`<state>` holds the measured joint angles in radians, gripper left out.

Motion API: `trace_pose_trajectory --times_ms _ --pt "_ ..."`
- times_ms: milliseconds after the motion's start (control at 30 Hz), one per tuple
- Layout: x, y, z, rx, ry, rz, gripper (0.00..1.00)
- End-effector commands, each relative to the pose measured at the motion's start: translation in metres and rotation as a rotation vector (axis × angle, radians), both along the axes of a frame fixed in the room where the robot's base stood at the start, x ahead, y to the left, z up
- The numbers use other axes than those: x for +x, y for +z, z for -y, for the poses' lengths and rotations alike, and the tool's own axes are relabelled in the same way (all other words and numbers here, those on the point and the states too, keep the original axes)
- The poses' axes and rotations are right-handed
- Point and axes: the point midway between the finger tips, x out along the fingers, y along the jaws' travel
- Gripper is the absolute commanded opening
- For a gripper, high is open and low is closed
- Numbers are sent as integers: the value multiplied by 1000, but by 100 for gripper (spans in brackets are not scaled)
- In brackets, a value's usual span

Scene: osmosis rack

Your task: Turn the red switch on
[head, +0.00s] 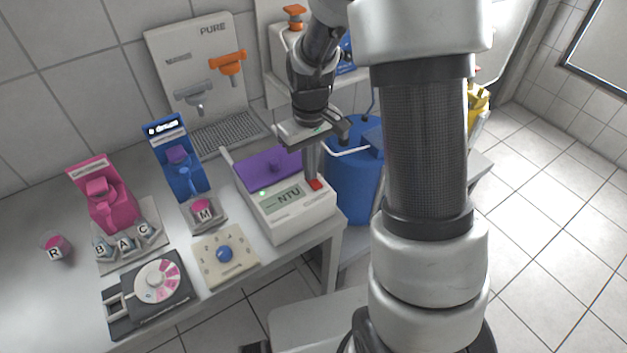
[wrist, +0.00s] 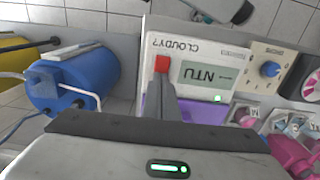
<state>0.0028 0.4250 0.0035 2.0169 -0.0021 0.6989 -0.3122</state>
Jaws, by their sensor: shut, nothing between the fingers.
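In the wrist view the red switch (wrist: 161,63) shows just past the fingertips. My gripper (head: 313,176) is shut and empty, pointing down right behind the switch. In the wrist view my gripper (wrist: 162,78) partly overlaps the switch's near edge; I cannot tell whether they touch. The meter's display (wrist: 205,78) reads "NTU", and a small green light (wrist: 218,98) glows near it. The purple lid (head: 268,170) lies at the meter's back.
A blue drum (head: 352,180) stands right of the meter. A blue dispenser (head: 178,160), a pink dispenser (head: 105,200) and a beige panel with a blue knob (head: 224,254) are to the left. The table edge is close in front of the meter.

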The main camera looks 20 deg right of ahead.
Motion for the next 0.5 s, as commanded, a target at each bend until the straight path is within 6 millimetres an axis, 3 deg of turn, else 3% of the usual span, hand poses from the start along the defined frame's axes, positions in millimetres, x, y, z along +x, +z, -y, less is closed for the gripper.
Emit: trace_pose_trajectory --times_ms 233,500 --pt "-1 3 0 0 0 -3 0" --pt "0 24 0 0 0 -1 0"
